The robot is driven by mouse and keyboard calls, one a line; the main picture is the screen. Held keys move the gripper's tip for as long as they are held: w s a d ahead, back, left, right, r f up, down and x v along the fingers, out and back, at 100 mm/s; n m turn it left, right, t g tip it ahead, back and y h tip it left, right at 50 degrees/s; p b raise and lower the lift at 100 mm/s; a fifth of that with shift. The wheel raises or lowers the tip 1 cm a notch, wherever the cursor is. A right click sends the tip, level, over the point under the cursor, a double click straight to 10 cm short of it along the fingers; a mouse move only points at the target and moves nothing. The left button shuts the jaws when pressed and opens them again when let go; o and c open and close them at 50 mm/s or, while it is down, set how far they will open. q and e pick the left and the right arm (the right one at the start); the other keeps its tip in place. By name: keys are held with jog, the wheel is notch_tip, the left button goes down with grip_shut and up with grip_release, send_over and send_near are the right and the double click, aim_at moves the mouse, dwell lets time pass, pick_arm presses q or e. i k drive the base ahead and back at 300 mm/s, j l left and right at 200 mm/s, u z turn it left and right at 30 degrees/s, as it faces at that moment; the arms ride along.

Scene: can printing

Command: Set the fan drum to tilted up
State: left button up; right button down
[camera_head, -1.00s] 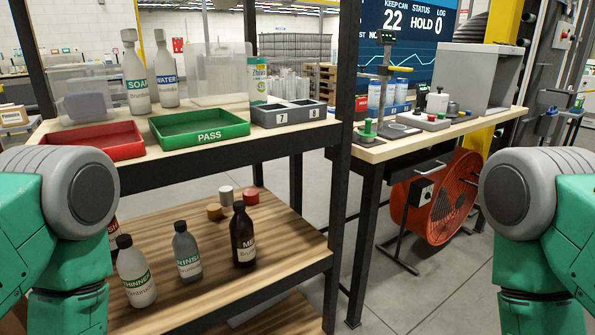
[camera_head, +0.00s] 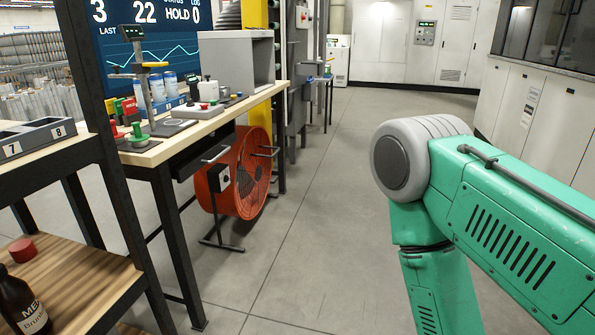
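The orange fan drum (camera_head: 240,178) stands on the floor in a dark stand (camera_head: 222,243), partly beneath the workbench at centre left. Its round grille faces right and toward me, and the drum looks roughly upright. A grey control box (camera_head: 219,178) with a dark knob sits on its near side. Only the upper part of my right arm is in view at the right. Neither of my grippers shows, and my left arm is out of view.
The workbench (camera_head: 150,153) with a grey box and small fixtures stands left of the fan. A shelf (camera_head: 85,290) with a dark bottle (camera_head: 22,305) is at the near left. Open grey floor (camera_head: 320,240) lies right of the fan, with white cabinets (camera_head: 540,110) beyond.

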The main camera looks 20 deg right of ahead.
aim_at(245, 195)
jog(key=z, duration=0.2)
jog(key=i+l+z, duration=0.45)
jog(key=i, duration=0.4)
jog(key=i+z, duration=0.4)
jog(key=i, duration=0.5)
jog(key=i+l+u, duration=0.1)
jog(key=i+u, duration=0.25)
jog(key=i, duration=0.15)
jog(key=i+l+u, duration=0.3)
jog(key=i, duration=0.2)
jog(key=i+l+u, duration=0.6)
jog(key=u, duration=0.2)
jog(key=i+l+u, duration=0.3)
jog(key=u, duration=0.15)
jog(key=i+l+u, duration=0.15)
jog(key=l+u, duration=0.25)
jog(key=i+l+u, duration=0.1)
jog(key=l+u, duration=0.5)
jog(key=l, duration=0.3)
